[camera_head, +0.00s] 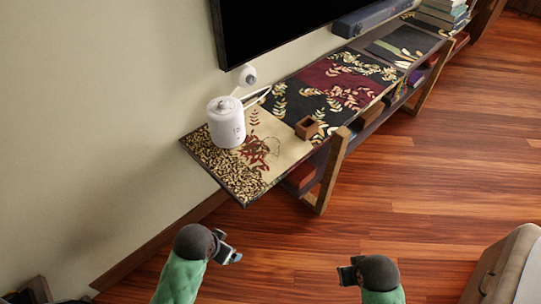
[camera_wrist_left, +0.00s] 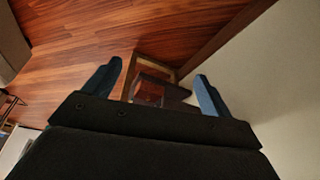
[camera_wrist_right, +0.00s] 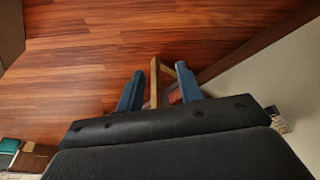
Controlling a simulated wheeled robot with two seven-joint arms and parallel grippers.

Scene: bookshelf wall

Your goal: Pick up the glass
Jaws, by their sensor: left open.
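I cannot make out a glass in any view. A white lidded canister (camera_head: 226,122) stands upright on the near end of the long low shelf (camera_head: 222,180) in the head view. My left gripper (camera_head: 232,252) is over the floor in front of the shelf's near end, apart from it. Its two fingers stand apart with nothing between them in the left wrist view (camera_wrist_left: 158,85). My right gripper (camera_head: 347,272) is farther right over the floor. Its fingers are also apart and empty in the right wrist view (camera_wrist_right: 160,88).
A small brown open box (camera_head: 307,127) sits on the patterned shelf top. A black screen (camera_head: 280,30) hangs above, with a small white round object (camera_head: 244,75) below its corner. Books (camera_head: 443,14) are stacked at the far end. The wooden floor (camera_head: 430,170) right of the shelf is clear.

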